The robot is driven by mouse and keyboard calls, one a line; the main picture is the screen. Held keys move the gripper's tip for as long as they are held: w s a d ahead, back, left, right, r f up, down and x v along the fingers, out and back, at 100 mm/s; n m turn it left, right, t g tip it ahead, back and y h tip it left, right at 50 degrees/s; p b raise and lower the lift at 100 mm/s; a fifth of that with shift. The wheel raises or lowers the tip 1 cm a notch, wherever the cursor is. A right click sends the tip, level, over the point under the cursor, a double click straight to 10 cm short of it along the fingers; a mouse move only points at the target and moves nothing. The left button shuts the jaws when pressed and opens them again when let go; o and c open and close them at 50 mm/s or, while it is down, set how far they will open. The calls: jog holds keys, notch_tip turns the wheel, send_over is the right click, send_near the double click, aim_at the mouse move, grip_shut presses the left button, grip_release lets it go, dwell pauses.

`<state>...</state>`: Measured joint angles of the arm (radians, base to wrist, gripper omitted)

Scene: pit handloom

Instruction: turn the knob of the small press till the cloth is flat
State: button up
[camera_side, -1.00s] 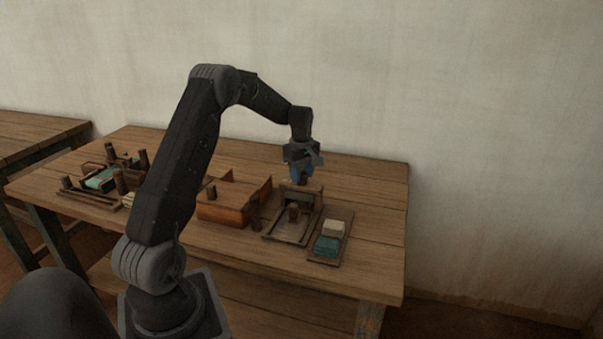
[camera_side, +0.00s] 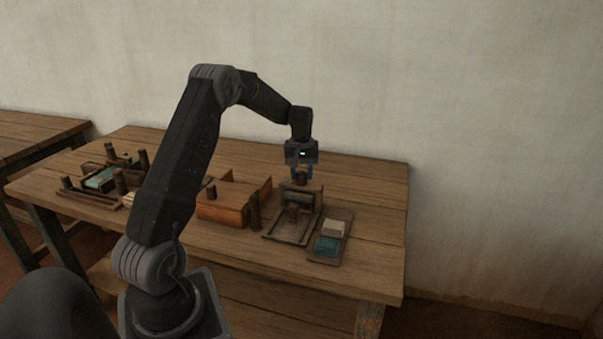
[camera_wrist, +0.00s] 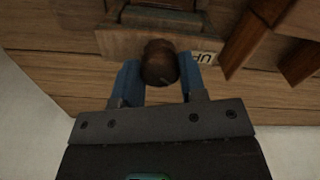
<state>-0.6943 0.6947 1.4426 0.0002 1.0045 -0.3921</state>
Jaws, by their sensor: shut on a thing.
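The small press (camera_side: 287,227) stands on the table toward the right, with a wooden frame and a raised bar at its back. Its round dark wooden knob (camera_wrist: 160,63) sits between my two blue fingers in the wrist view. My gripper (camera_side: 302,174) points straight down over the back of the press and is shut on the knob. The gripper also shows in the wrist view (camera_wrist: 158,76). A pale label with dark letters, seen upside down, lies beside the knob. I cannot make out the cloth in the press or tell whether it is flat.
A small tray (camera_side: 317,259) with a cream block and a teal block lies right of the press. An orange-brown wooden box (camera_side: 225,205) stands close on its left. A small loom with teal cloth (camera_side: 101,179) is at the far left. The table's right end is clear.

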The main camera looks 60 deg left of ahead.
aim_at(302, 174)
jog(key=m, duration=0.4)
jog(key=shift+m, duration=0.3)
dwell(0.3)
jog(key=o, duration=0.9)
jog(key=shift+r, duration=6.95)
jog(key=shift+d, duration=0.1)
